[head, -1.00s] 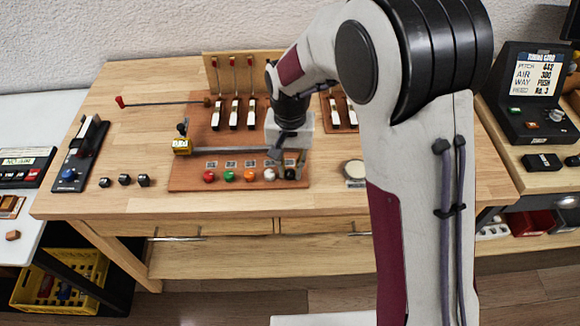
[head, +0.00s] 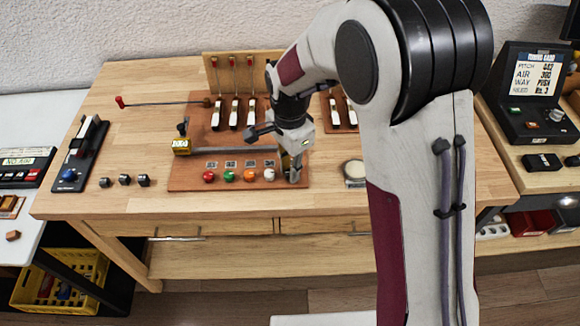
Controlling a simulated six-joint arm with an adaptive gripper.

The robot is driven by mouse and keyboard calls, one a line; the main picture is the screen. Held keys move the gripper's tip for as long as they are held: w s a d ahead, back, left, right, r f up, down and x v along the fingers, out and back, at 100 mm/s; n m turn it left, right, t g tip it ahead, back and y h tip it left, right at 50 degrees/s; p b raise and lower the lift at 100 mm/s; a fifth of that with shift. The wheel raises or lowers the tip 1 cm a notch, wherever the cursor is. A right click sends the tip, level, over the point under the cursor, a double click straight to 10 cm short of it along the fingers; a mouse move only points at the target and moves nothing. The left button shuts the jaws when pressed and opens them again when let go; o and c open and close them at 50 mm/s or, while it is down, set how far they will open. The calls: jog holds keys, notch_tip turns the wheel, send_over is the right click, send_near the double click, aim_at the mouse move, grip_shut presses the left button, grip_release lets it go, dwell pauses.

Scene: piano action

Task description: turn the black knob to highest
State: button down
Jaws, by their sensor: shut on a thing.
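A row of round knobs sits along the front of the brown board (head: 185,184): red (head: 209,176), green (head: 229,176), orange (head: 249,176) and white (head: 269,174). The black knob's place is at the right end of this row, and my gripper's fingers hide the knob there. My gripper (head: 293,176) points down at that spot, its fingers shut on the black knob. The knob's pointer and setting cannot be seen. Small label plates (head: 231,164) stand behind the knobs.
Upright black and white key levers (head: 233,113) stand farther back. A round pale disc (head: 354,170) lies to the right. Three small black blocks (head: 124,180) lie at left.

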jog(key=shift+m, duration=0.5)
jog(key=c, duration=1.9)
grip_release()
jog(key=shift+r, duration=3.7)
